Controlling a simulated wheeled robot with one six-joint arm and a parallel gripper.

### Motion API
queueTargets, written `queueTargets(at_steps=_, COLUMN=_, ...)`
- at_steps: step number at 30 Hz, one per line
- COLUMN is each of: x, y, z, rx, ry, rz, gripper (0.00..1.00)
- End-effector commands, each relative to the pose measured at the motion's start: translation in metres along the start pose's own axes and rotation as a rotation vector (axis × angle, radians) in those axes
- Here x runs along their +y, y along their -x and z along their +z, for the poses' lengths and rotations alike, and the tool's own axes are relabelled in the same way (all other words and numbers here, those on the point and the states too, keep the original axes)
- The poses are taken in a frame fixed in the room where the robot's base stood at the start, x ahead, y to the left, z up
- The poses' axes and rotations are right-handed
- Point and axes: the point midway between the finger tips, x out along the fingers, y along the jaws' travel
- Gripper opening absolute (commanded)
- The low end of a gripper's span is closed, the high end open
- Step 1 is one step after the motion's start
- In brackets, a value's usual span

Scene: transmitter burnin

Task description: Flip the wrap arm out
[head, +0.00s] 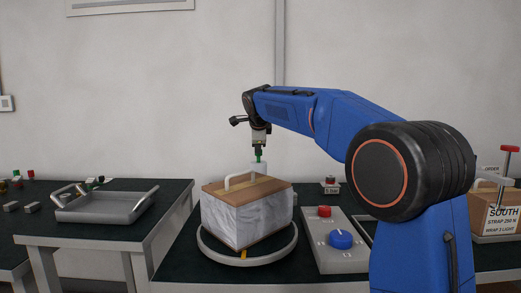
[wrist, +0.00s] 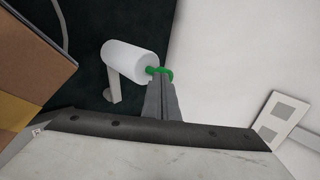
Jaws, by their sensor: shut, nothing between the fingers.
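The wrap arm shows in the wrist view as a white roll (wrist: 128,59) on a pale bracket (wrist: 113,88), with a green grip (wrist: 165,72) at its right end. In the head view the roll (head: 260,167) stands behind the crate, partly hidden by it. My gripper (wrist: 160,80) is shut, its fingertips at the green grip; I cannot tell whether they touch it. In the head view my gripper (head: 258,150) points down above the roll. The film-wrapped crate (head: 247,221) with a wooden lid sits on a round turntable (head: 213,254).
A control box (head: 334,262) with a red button (head: 324,212) and a blue knob (head: 340,239) stands right of the turntable. A metal tray (head: 104,208) lies on the left table. A box labelled SOUTH (head: 502,218) is far right. The wall is behind.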

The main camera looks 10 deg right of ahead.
Motion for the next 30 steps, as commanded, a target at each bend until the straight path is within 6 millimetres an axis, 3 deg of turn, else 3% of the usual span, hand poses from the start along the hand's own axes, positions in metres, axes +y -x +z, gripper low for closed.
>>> queueTargets(at_steps=10, x=-0.014, y=-0.016, z=0.005, rx=0.0, ry=0.001, rz=0.001, gripper=0.0)
queueTargets(at_steps=30, x=-0.018, y=-0.02, z=0.005, rx=-0.001, ry=0.002, rz=-0.001, gripper=0.0)
